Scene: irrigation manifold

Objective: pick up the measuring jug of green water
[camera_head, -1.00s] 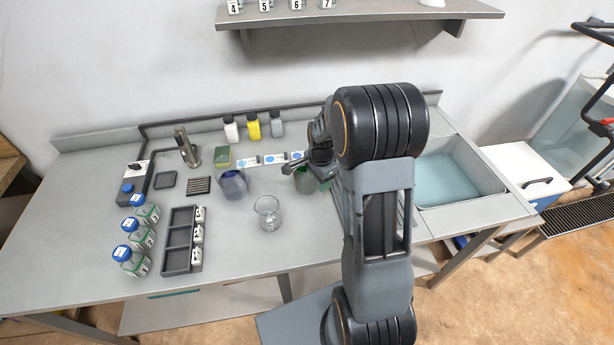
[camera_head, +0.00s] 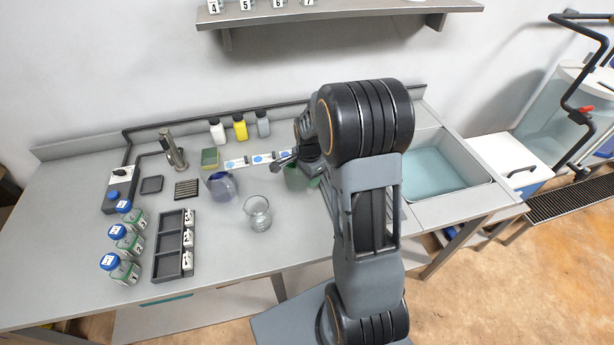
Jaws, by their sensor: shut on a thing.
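The measuring jug of green water (camera_head: 294,179) stands at the back middle of the bench, partly hidden behind my gripper and arm. Only its green left part shows clearly. My gripper (camera_head: 300,165) is at the jug's upper part and shut on it. The fingertips are small and partly covered by my own arm, so the exact grip is hard to see. I cannot tell whether the jug's base touches the bench.
A jug of blue-violet liquid (camera_head: 221,187) and an empty glass beaker (camera_head: 258,214) stand to the left. Several blue-capped bottles (camera_head: 127,240) and a dark compartment tray (camera_head: 172,250) are farther left. A sink (camera_head: 437,172) lies to the right. The bench's front is mostly clear.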

